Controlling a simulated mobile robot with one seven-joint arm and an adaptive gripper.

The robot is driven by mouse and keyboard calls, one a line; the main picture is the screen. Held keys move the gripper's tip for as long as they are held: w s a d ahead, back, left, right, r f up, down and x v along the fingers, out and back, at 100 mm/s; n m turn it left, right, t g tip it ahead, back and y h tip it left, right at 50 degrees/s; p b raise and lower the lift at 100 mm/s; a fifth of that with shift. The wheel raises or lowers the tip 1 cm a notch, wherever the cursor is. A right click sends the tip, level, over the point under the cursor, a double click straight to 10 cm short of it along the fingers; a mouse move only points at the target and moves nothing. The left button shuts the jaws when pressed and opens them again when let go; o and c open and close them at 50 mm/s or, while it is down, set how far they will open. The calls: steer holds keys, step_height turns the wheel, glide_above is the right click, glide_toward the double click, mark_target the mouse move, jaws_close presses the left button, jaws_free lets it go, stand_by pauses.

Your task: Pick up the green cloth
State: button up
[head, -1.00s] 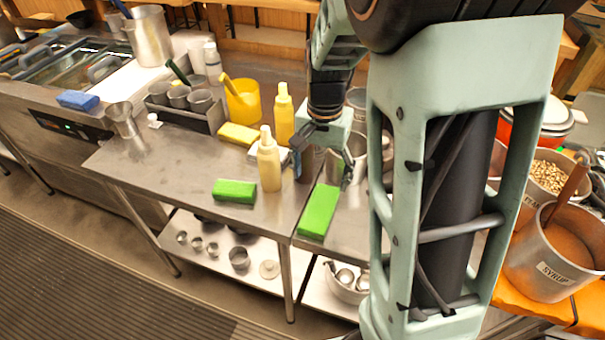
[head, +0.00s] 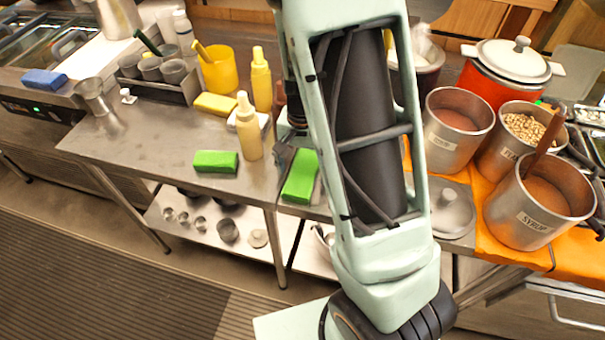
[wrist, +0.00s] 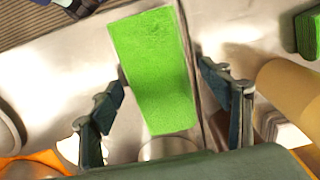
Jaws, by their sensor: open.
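A bright green rectangular cloth, thick like a sponge, lies on the steel table near its front edge in the head view (head: 300,176). It also shows in the wrist view (wrist: 153,70), ahead of and between the fingers of my gripper (wrist: 163,88). My gripper is open and empty, close to this cloth.
Yellow squeeze bottles (head: 249,128) stand left of my gripper, near a yellow sponge (head: 215,104) and a yellow tub (head: 220,68). Metal pots, including a syrup pot (head: 540,205), stand at the right on an orange cloth. The table's front left is clear.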

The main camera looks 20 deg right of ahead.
steer(key=c, duration=1.2)
steer(key=shift+r, duration=0.15)
steer(key=shift+c, duration=0.2)
